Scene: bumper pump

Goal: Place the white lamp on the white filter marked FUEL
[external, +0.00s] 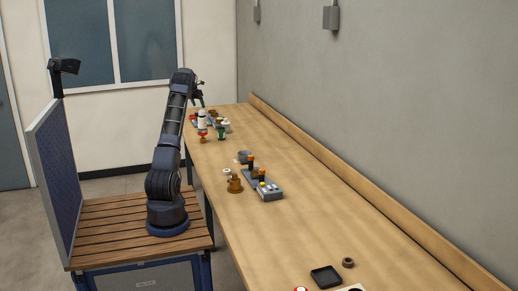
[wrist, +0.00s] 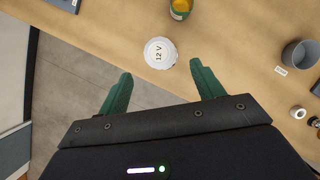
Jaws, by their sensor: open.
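A white round item marked "12 V" (wrist: 160,53) lies near the table edge in the wrist view, seen from above; it looks like the white lamp. In the external view it appears to be the tall white piece (external: 202,121) at the far end of the table. My gripper (wrist: 160,69) is open and empty, its green fingertips apart, with the white item just beyond them. In the external view my gripper (external: 198,96) is above that far end. I cannot read FUEL on anything, so I cannot pick out the filter.
A green cup with yellow inside (wrist: 180,9) stands close to the white item. A grey cup (wrist: 298,54) and a white ring (wrist: 298,112) are at the right. A grey block with orange-topped parts (external: 266,191) stands mid-table.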

